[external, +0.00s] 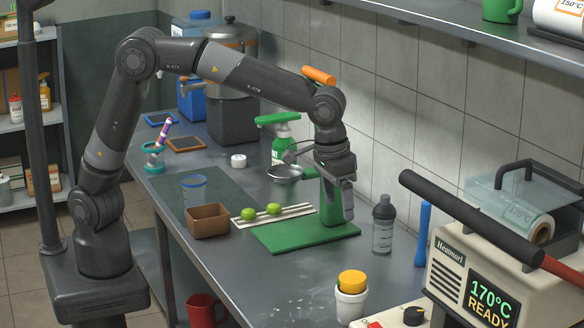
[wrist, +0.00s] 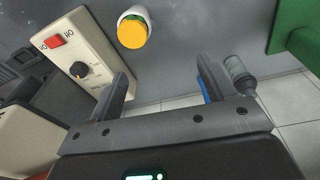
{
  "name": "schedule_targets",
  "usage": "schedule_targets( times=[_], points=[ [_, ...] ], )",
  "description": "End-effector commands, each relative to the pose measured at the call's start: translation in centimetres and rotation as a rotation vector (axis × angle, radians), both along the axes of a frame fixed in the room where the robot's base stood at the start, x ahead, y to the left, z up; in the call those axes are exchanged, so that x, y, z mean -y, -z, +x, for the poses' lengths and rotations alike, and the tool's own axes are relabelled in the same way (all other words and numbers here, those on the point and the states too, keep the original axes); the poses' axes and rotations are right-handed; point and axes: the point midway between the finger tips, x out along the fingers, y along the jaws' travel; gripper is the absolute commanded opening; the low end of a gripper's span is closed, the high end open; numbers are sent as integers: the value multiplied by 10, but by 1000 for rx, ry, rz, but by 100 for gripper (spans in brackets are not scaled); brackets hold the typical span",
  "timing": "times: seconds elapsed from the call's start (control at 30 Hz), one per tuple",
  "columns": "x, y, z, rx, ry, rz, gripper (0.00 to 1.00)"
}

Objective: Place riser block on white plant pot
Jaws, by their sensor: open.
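The white plant pot (external: 350,305) stands on the metal counter near the front. A yellow, rounded block (external: 352,281) sits upright on top of it; it may be the riser block, but I cannot be sure. In the wrist view the yellow block (wrist: 132,33) covers most of the white pot (wrist: 138,11), at the top left of the fingers. My gripper (external: 343,190) is by the green press, behind and above the pot.
The green press (external: 305,236) stands beside my gripper. A grey bottle (external: 383,225) and a blue upright object (external: 423,233) are to the right. A brown box (external: 208,221) lies left; counter left of the pot is clear.

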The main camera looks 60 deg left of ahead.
Motion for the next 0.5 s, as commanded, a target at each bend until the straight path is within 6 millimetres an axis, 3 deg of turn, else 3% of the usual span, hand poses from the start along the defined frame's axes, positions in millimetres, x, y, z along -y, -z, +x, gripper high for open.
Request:
schedule_targets(
  times=[0.03, 0.1, 0.27, 0.5],
  points=[
    [-29, -15, 2, 6, -17, -21, 76],
    [-65, -29, 1, 17, -27, -42, 76],
    [-142, -55, -13, 52, -43, -80, 76],
    [-241, -77, -58, 132, -62, -108, 76]
  ],
)
